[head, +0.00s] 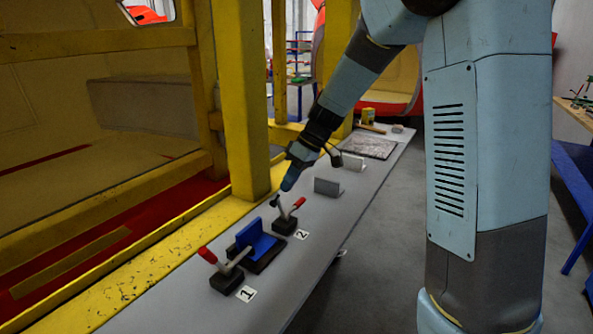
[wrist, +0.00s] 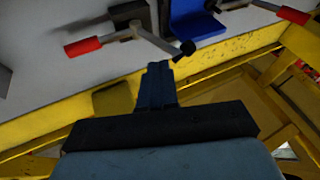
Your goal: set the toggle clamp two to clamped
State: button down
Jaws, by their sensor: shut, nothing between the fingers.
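Toggle clamp two (head: 284,226) stands on the grey bench by the label "2". Its red handle (head: 299,203) leans up to the right, and its dark-tipped arm is raised to the upper left, off the blue block (head: 262,242). In the wrist view its red handle (wrist: 83,46) is at upper left and its dark tip (wrist: 185,48) is near my fingertips. My gripper (head: 287,187) is shut and empty, just above the clamp. Its closed fingers also show in the wrist view (wrist: 157,68). I cannot tell whether they touch the clamp.
Toggle clamp one (head: 227,279), with a red handle, stands nearer, its arm reaching toward the blue block. Grey angle brackets (head: 327,187) stand farther along the bench. A yellow post (head: 247,100) rises close on the left. The near bench surface (head: 290,275) is clear.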

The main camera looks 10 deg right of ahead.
jog(key=shift+s+a+f, duration=0.25)
jog(key=shift+s+a, duration=0.05)
jog(key=shift+s, duration=0.1)
jog(key=shift+s+a, duration=0.1)
